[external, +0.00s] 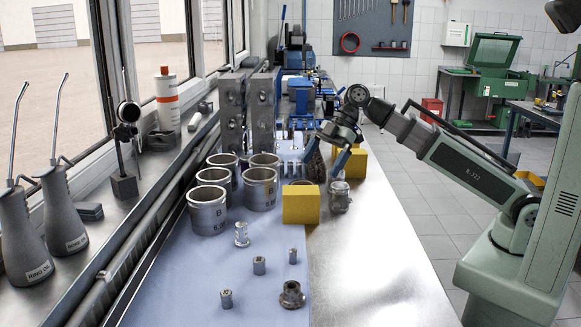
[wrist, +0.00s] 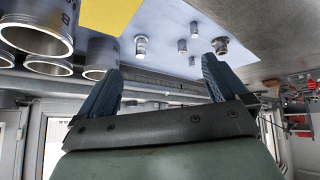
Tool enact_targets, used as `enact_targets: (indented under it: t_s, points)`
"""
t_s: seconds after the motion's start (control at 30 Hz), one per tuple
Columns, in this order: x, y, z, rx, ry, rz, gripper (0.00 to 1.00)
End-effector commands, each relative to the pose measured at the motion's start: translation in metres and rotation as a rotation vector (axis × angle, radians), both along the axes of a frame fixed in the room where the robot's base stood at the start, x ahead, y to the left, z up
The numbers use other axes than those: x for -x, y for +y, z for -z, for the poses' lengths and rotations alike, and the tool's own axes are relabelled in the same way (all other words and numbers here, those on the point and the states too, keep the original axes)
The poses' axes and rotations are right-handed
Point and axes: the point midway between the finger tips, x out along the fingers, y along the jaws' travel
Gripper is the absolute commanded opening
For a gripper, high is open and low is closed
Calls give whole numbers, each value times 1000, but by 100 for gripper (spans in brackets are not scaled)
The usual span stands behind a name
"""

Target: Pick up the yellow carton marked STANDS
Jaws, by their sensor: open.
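Two plain yellow cartons show in the external view. The nearer carton (external: 300,204) stands on the blue mat near its right edge. The farther carton (external: 350,163) stands behind it to the right, partly hidden by my gripper. I cannot read STANDS on either. My gripper (external: 322,166) is open, tilted downward above the bench, behind the nearer carton and just left of the farther one. In the wrist view, my gripper (wrist: 160,66) has its blue fingers apart with nothing held between them. A yellow carton (wrist: 85,12) is cut off by the top edge there; I cannot tell which.
Several metal cylinder sleeves (external: 208,210) stand left of the nearer carton. A metal piston-like part (external: 339,197) stands just right of it, and a dark brush-like thing (external: 315,166) is behind. Small metal parts (external: 259,265) stand in front. The bare bench (external: 375,260) at right is clear.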

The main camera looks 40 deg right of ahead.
Motion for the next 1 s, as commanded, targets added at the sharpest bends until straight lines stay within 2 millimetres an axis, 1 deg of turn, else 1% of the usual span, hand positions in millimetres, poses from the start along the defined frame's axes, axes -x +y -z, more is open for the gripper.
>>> enact_targets:
  t_s: [0.03, 0.1, 0.17, 0.23, 0.4, 0.53, 0.63, 0.73, 0.9, 1.0]
  points:
    - [3, 8, -1, 14, -2, -3, 100]
    - [6, 16, -2, 36, -3, 3, 100]
    - [7, 22, -2, 59, -4, 19, 100]
    - [3, 26, -3, 98, -1, 70, 100]
    - [-22, 8, -1, 189, 27, 282, 100]
    - [-33, -6, 2, 232, 57, 452, 100]
    - [-38, -15, 4, 248, 88, 577, 100]
    - [-39, -19, 5, 243, 129, 678, 100]
    - [-39, -19, 6, 225, 178, 761, 100]
    - [-40, -17, 11, 222, 187, 773, 100]
